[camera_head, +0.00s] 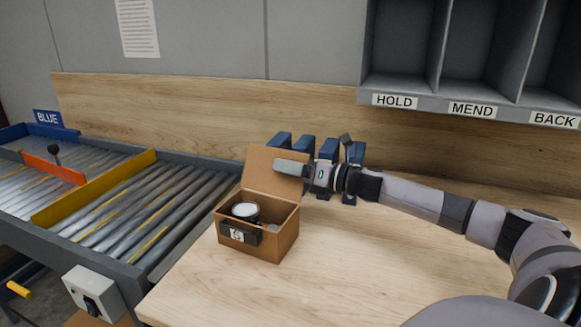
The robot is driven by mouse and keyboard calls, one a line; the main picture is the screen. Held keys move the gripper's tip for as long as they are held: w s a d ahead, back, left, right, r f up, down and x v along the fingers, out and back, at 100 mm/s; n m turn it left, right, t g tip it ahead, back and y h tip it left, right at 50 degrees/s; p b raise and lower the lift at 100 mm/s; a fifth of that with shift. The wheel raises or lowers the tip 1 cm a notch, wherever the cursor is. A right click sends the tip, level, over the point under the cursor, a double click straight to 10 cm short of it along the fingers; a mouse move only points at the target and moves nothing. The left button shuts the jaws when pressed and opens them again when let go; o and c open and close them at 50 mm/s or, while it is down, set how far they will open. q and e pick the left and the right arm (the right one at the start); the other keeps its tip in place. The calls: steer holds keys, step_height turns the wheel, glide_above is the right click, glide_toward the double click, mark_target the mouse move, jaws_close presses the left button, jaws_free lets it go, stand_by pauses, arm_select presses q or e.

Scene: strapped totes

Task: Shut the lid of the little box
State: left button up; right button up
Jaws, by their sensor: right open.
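The little box (284,240) is brown and stands on the wooden table. Its lid (260,165) is raised, upright and leaning slightly back at the rear edge. Inside the box are a round item with a white top (245,210) and something small and light beside it. A dark label holder (240,234) is on the front. My right gripper (288,167) is open, its fingers at the lid's right part, in front of it in the picture; I cannot tell whether they touch it. My left gripper is not in view.
Several blue blocks or holders (327,150) stand behind my right gripper. A roller conveyor (150,200) with a yellow bar runs on the left. Grey cubbies (405,92) hang at upper right. The table (340,265) is clear right of the box.

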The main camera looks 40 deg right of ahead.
jaws_close()
